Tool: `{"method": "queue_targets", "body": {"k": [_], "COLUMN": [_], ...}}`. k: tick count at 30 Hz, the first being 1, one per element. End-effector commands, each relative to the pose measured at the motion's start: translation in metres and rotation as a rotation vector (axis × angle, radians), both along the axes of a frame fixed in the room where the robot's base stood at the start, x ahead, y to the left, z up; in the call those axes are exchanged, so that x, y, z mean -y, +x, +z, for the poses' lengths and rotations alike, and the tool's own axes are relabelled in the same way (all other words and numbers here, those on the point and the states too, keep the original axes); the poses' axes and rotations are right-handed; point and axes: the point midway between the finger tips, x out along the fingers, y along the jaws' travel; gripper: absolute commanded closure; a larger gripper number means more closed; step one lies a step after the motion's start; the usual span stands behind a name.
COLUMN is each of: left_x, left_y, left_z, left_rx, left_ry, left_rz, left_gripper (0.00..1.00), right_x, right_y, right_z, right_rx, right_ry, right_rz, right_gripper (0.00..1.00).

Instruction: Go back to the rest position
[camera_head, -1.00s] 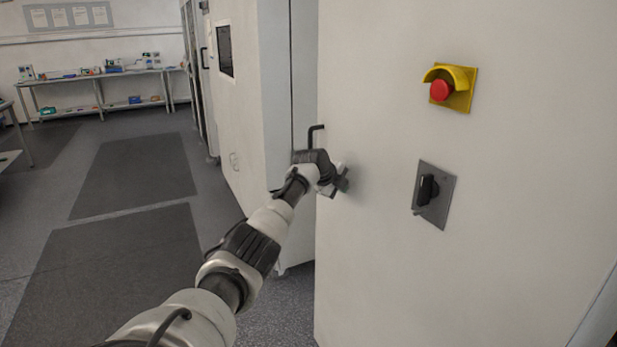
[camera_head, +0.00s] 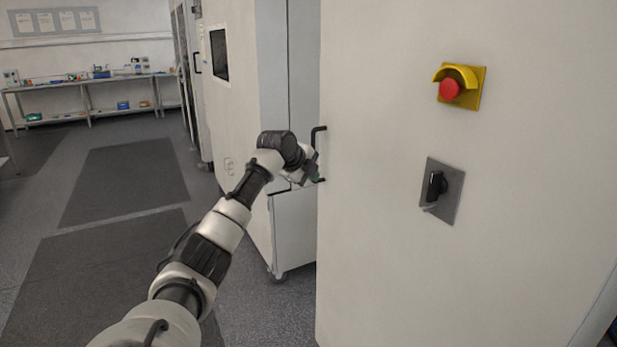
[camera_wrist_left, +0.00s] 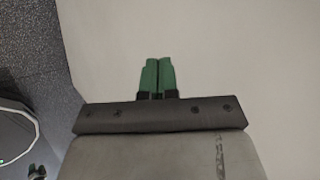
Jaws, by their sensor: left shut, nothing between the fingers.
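My left arm comes in from the lower left in the head view. Its left gripper (camera_head: 318,178) is beside the black door handle (camera_head: 318,150) at the left edge of the large white cabinet front (camera_head: 380,250). In the left wrist view the two green fingertips of the left gripper (camera_wrist_left: 158,75) are together, with nothing between them, in front of a plain pale surface. I cannot tell from the head view whether the gripper touches the handle.
The cabinet front carries a red emergency button (camera_head: 450,89) on a yellow plate and a black rotary switch (camera_head: 435,187). Another white cabinet (camera_head: 232,110) stands behind my arm. A bench (camera_head: 75,85) lines the back wall. Open floor with dark mats (camera_head: 125,185) lies to the left.

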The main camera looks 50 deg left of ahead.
Motion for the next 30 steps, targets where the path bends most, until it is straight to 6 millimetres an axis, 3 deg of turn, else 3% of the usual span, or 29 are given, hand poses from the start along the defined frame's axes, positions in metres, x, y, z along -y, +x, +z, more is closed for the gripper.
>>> {"method": "queue_targets", "body": {"k": [10, 14, 17, 23, 26, 30], "left_x": [-0.001, 0.003, 0.012, 0.042, 0.06, 0.09], "left_y": [-0.007, -0.002, 0.004, -0.004, -0.024, -0.065], "left_z": [0.006, -0.02, -0.071, -0.22, -0.293, -0.388], "left_rx": [-0.002, -0.024, -0.063, -0.159, -0.202, -0.257], "left_ry": [-0.001, -0.026, -0.075, -0.193, -0.239, -0.295], "left_rz": [-0.001, 0.03, 0.099, 0.306, 0.406, 0.534], "left_gripper": [1.0, 1.0, 1.0, 1.0, 1.0, 1.0], "right_x": [-0.002, -0.006, -0.008, -0.009, -0.009, -0.008], "right_y": [-0.011, -0.011, -0.011, -0.01, -0.009, -0.008], "right_z": [-0.003, -0.003, -0.003, -0.003, -0.003, -0.003], "right_rx": [-0.016, -0.016, -0.015, -0.015, -0.013, -0.012], "right_ry": [0.002, 0.007, 0.01, 0.011, 0.011, 0.01], "right_rz": [-0.001, -0.002, -0.003, -0.003, -0.003, -0.002], "right_gripper": [0.39, 0.39, 0.39, 0.39, 0.39, 0.39]}}
